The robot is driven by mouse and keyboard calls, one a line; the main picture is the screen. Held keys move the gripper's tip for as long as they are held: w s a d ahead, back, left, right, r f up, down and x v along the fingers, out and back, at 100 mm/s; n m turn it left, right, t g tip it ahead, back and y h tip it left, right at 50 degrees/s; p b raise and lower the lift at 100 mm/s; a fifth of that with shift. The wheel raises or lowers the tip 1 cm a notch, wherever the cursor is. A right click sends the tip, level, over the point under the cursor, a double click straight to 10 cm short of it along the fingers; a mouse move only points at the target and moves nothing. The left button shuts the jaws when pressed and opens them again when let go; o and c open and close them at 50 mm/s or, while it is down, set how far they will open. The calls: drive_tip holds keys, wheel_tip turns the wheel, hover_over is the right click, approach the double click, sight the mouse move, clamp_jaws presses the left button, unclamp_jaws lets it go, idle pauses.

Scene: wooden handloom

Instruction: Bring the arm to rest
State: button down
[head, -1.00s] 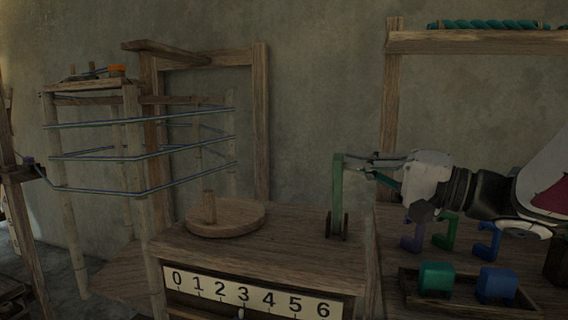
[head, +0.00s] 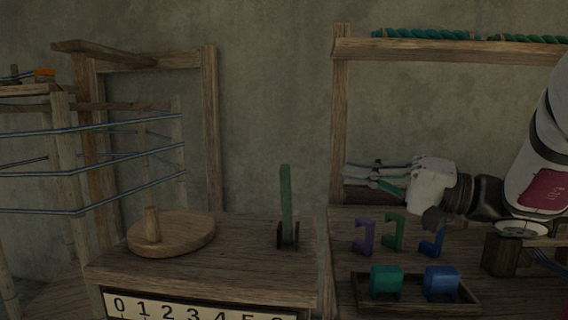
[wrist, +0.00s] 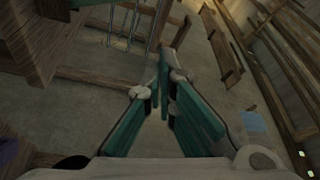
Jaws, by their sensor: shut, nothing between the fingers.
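My gripper (head: 362,174) is in the head view at the right, held level above the right table and pointing left. Its fingers are close together with nothing seen between them. In the wrist view, the teal-padded fingers (wrist: 160,88) come together at their tips, with floor and wooden frames beyond. A green upright post (head: 287,200) on a small dark stand is on the left table, left of the fingertips and apart from them.
Purple, green and blue hooked pieces (head: 393,232) stand below my gripper. A tray (head: 408,309) holds a teal block (head: 386,280) and a blue block (head: 441,281). A round wooden base with a peg (head: 180,236) and a number strip (head: 190,308) are at left.

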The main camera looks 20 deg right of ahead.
drive_tip(key=shift+s+d, duration=0.2)
drive_tip(key=shift+a, duration=0.1)
idle(0.4)
drive_tip(key=s+a+f+n+g+h, duration=0.1)
drive_tip(key=s+a+f+g, duration=0.25)
drive_tip(key=a, duration=0.35)
drive_tip(key=s+a+f+n+g, duration=0.1)
drive_tip(key=s+a+f+g, duration=0.2)
drive_tip(key=s+a+g, duration=0.25)
drive_tip(key=s+a+f+n+g+h, duration=0.1)
drive_tip(key=s+a+f+n+g, duration=0.1)
drive_tip(key=s+a+f+g, duration=0.35)
drive_tip(key=s+d+f+n+h, duration=0.1)
drive_tip(key=s+d+f+h, duration=0.3)
drive_tip(key=s+f+h, duration=0.5)
wheel_tip(320, 180, up, 33)
drive_tip(key=d+t+h+p, duration=0.1)
drive_tip(key=t+p, duration=0.3)
drive_tip(key=p, duration=2.6)
drive_tip(key=shift+s+d+n+h, duration=0.2)
drive_tip(key=shift+n+h, duration=0.2)
